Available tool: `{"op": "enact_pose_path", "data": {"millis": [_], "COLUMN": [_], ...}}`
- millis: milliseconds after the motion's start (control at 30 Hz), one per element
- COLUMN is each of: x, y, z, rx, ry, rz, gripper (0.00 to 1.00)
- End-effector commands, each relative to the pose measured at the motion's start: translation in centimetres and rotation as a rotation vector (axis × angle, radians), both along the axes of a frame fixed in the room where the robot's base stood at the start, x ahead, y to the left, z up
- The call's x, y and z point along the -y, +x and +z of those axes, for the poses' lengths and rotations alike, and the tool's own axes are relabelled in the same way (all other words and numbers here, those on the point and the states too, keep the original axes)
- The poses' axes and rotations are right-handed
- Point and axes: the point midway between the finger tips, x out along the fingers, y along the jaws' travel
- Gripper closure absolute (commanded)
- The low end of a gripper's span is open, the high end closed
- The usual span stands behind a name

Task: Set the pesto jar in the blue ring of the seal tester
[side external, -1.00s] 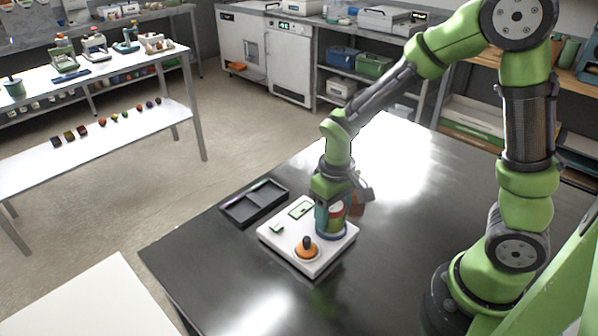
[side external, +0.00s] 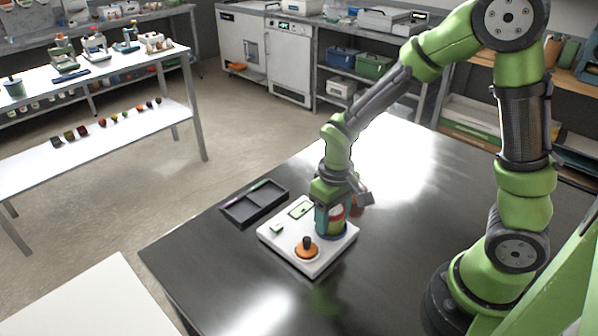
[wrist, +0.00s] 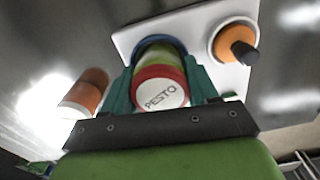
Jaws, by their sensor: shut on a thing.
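The pesto jar (wrist: 160,88) has a white lid marked PESTO with a red rim and a green body. My gripper (side external: 331,220) is shut on it, with one teal finger on each side in the wrist view (wrist: 163,82). The jar stands upright over the blue ring (side external: 347,237) on the white seal tester (side external: 283,243). In the wrist view the blue ring (wrist: 140,44) shows behind the jar's base. The jar's base is partly hidden, so I cannot tell whether it touches the bottom of the ring.
An orange base with a black knob (side external: 307,247) stands on the tester. A dark tray (side external: 254,203) lies to its left on the black table. An orange-brown jar (wrist: 86,92) stands close beside my gripper. The table's right side is clear.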

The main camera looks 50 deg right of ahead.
Motion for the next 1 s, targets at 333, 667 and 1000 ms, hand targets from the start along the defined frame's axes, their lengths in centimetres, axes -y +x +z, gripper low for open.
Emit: {"op": "enact_pose_path", "data": {"millis": [333, 667, 1000], "x": [0.00, 0.01, 0.01], "y": [0.03, 0.04, 0.03], "z": [-0.01, -0.28, -0.28], "rx": [0.001, 0.002, 0.001], "ry": [0.000, 0.000, 0.000], "rz": [0.000, 0.000, 0.000], "gripper": [0.79, 0.79, 0.12]}}
